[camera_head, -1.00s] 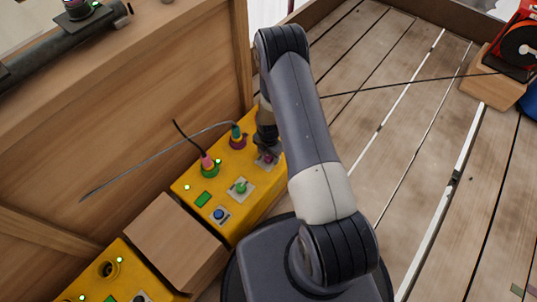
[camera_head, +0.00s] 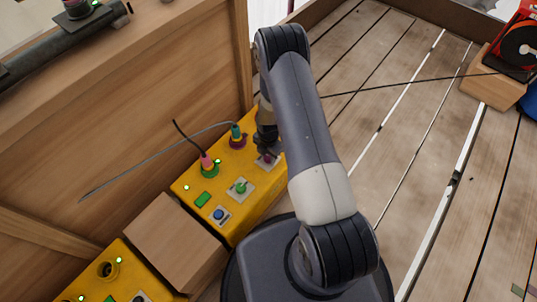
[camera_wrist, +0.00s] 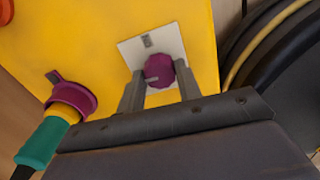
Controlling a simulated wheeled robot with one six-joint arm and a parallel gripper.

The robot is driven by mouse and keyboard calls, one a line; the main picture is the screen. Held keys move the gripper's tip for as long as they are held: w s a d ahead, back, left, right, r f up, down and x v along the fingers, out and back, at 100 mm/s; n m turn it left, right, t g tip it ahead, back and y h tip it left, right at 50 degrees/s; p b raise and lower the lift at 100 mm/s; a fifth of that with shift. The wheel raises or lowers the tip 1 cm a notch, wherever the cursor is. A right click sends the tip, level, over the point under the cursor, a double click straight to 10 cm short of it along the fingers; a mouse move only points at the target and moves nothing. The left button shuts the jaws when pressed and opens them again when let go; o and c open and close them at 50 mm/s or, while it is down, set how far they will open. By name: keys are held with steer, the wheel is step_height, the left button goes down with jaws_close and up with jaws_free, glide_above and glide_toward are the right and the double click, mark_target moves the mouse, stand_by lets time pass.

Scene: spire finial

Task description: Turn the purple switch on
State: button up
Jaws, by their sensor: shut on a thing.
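The purple switch (camera_wrist: 159,70) is a faceted knob on a pale square plate (camera_wrist: 137,50) on the yellow box (camera_head: 186,182). In the head view the purple switch (camera_head: 267,157) shows at the box's far right end, partly covered by my gripper (camera_head: 266,150). In the wrist view my gripper (camera_wrist: 159,84) has one finger on each side of the knob, closed on it. A small grey mark shows on the plate above the knob. Whether the switch is on or off I cannot tell.
A purple socket with a teal plug (camera_head: 237,135) and a green socket with a pink plug (camera_head: 208,164) stand close by on the box. A green switch (camera_head: 240,187) and a blue button (camera_head: 219,214) are nearer. A wooden block (camera_head: 172,243) separates a second yellow box (camera_head: 130,268).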

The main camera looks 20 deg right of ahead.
steer(key=m+b, duration=0.2)
steer(key=m, duration=0.2)
steer(key=shift+f+m+b, duration=0.15)
steer(key=shift+m+b, duration=0.15)
steer(key=m+b, duration=0.1)
steer(key=m, duration=0.3)
steer(key=shift+b, duration=0.35)
steer(key=m+b, duration=0.1)
steer(key=m, duration=0.4)
steer(key=shift+m+b, duration=0.55)
steer(key=shift+m, duration=1.25)
steer(key=o, duration=1)
steer(key=shift+r, duration=0.2)
